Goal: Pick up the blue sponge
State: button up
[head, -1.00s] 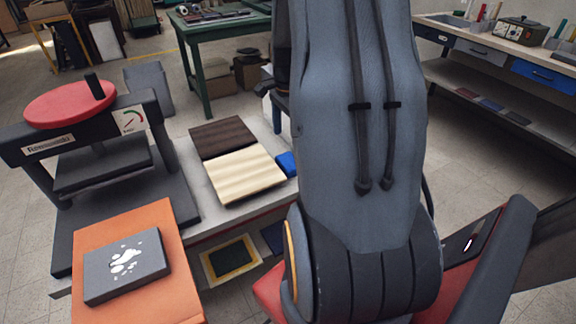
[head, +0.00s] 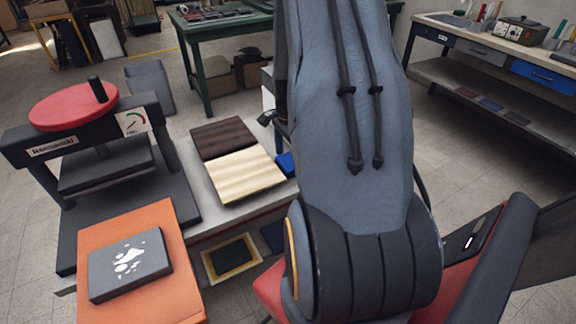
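A small blue block (head: 286,163), which looks like the blue sponge, lies at the right edge of the grey bench. It touches or nearly touches the cream ribbed pad on its left. My arm covers its right part. My arm fills the middle of the head view, with a dark part of its far end showing just above the blue block. My gripper's fingers are hidden behind the arm, so their distance from the block cannot be seen.
A cream ribbed pad (head: 245,175) and a dark brown pad (head: 223,138) lie beside the block. A press with a red round top (head: 73,106) stands left. An orange board (head: 150,225) bears a grey block with white marks (head: 130,265). A yellow-edged tray (head: 232,258) sits lower.

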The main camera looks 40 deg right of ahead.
aim_at(288, 161)
jog(key=c, duration=1)
jog(key=shift+o, duration=0.2)
jog(key=shift+r, duration=0.1)
notch_tip(288, 161, up, 10)
jog(key=b, duration=0.1)
